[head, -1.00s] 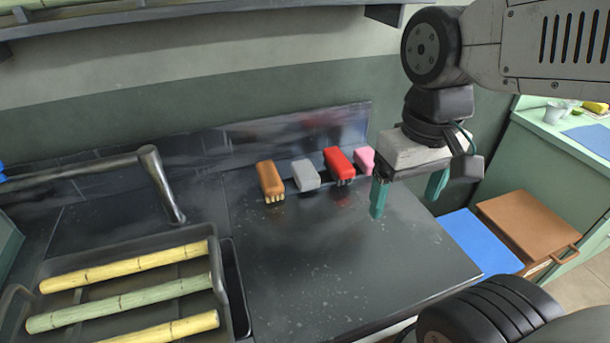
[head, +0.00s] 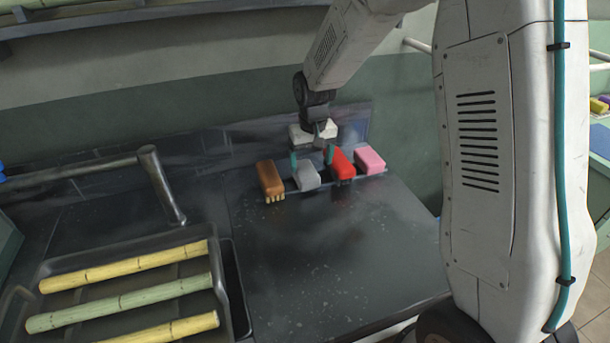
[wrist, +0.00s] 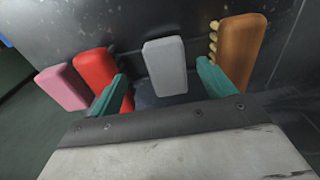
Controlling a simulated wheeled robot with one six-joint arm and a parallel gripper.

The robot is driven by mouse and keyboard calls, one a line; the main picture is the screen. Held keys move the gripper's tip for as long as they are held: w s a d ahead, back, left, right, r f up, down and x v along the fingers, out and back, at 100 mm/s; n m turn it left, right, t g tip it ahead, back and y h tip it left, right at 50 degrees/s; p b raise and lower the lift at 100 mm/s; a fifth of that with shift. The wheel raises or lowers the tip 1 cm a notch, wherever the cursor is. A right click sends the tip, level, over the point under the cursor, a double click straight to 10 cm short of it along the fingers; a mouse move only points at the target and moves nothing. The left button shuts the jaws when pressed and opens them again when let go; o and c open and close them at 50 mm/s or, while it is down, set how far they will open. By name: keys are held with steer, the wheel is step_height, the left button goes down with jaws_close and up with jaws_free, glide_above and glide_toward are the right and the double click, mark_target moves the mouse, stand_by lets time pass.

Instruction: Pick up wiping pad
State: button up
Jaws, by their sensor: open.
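A plain light-grey block (head: 307,178) with rounded edges stands in a row at the back of the dark counter. A plain pink block (head: 370,160) ends the row at the right. Either could be the wiping pad; the frames do not settle which. My gripper (head: 311,158) is open and empty at the far side of the grey block, low over the row. In the wrist view, the grey block (wrist: 166,66) lies between and beyond the two teal fingers (wrist: 160,71), apart from both. The left finger there overlaps the red brush in the picture; contact cannot be told.
A brown brush (head: 268,178) and a red brush (head: 339,163), both with bristles, flank the grey block closely. A dark tray (head: 235,290) with yellow and green canes stands at the left, near a grey metal handle (head: 160,180). The counter's front (head: 340,255) is clear.

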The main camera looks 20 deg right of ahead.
mark_target(305, 169)
steer(key=shift+w+r+t, duration=0.2)
steer(key=shift+w+r, duration=0.05)
steer(key=shift+w, duration=0.3)
steer(key=shift+w+r+t, duration=0.2)
steer(key=shift+w+r, duration=0.05)
steer(key=shift+w, duration=0.25)
steer(key=f, duration=0.2)
steer(key=w+f, duration=0.1)
steer(key=f, duration=0.4)
steer(key=shift+w+a+f, duration=0.2)
steer(key=shift+a+f, duration=0.1)
steer(key=shift+c, duration=0.3)
steer(key=c, duration=1.1)
steer(key=shift+r, duration=0.1)
